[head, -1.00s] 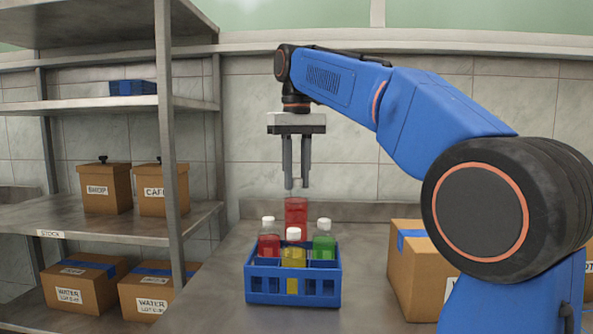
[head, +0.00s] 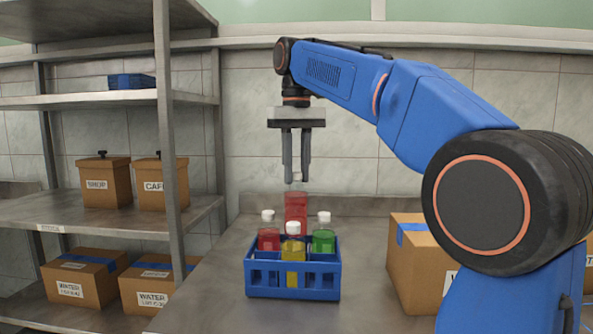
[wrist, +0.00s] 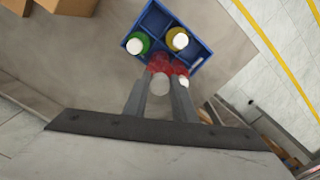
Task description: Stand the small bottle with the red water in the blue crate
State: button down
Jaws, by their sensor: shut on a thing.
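My gripper (head: 297,181) points straight down above the back of the blue crate (head: 291,292). It is shut on the pale cap or neck of a bottle with red water (head: 296,206), which hangs upright below the fingers. In the head view its lower end is hidden behind the yellow bottle and the crate, so I cannot tell whether it is inside the crate. In the wrist view the pale cap of the held bottle (wrist: 160,84) shows between the fingers, close beside another red bottle (wrist: 184,81).
The crate holds a red bottle (head: 268,240) on the left, a yellow one (head: 293,250) in front and a green one (head: 323,243) on the right, all white-capped. A cardboard box (head: 408,262) stands to the right. A metal shelf (head: 75,209) with boxes is at left.

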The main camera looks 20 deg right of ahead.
aim_at(297, 208)
jog(key=shift+f, duration=0.15)
jog(key=shift+f, duration=1.3)
jog(key=shift+f, duration=3.35)
jog(key=c, duration=1.4)
grip_release()
